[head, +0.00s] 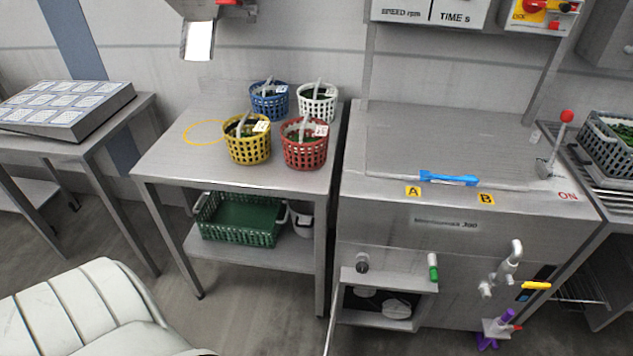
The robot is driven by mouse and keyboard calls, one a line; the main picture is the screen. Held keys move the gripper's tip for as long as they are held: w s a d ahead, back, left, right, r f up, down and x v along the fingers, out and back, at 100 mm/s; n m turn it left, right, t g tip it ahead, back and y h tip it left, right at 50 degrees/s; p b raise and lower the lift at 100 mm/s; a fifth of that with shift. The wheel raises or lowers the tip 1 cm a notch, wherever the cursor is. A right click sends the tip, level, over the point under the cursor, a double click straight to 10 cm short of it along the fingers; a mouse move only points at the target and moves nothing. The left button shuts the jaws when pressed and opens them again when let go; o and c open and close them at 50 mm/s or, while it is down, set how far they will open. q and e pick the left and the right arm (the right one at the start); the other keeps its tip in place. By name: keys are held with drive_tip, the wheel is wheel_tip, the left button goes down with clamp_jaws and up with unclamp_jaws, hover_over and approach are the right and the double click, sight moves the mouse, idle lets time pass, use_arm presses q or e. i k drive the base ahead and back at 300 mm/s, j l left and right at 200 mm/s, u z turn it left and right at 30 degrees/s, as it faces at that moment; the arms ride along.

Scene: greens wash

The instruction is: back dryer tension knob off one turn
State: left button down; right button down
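The steel machine (370,220) stands at centre right with a flat lid on top and yellow labels A (413,191) and B (486,199) on its front edge. On its lower front are a dark-tipped knob (362,262) and a green-handled part (433,268), above an open compartment (377,314). I cannot tell from the picture which of these is the dryer tension knob, or its turn position. Neither of my grippers is in view.
A red-balled lever (566,117) stands by the ON label. A blue tool (447,179) lies along the lid's front. A tap (509,262), yellow handle (536,285) and purple part (496,329) are lower right. Blue, white, yellow and red baskets stand on the left table (185,165).

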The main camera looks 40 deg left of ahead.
sight(362, 267)
drive_tip(key=k+j, duration=0.15)
drive_tip(key=j, duration=0.2)
drive_tip(key=k+j, duration=0.15)
drive_tip(key=j, duration=0.15)
drive_tip(key=k+j, duration=0.15)
drive_tip(key=j, duration=0.2)
drive_tip(key=k+j, duration=0.15)
drive_tip(key=j, duration=0.2)
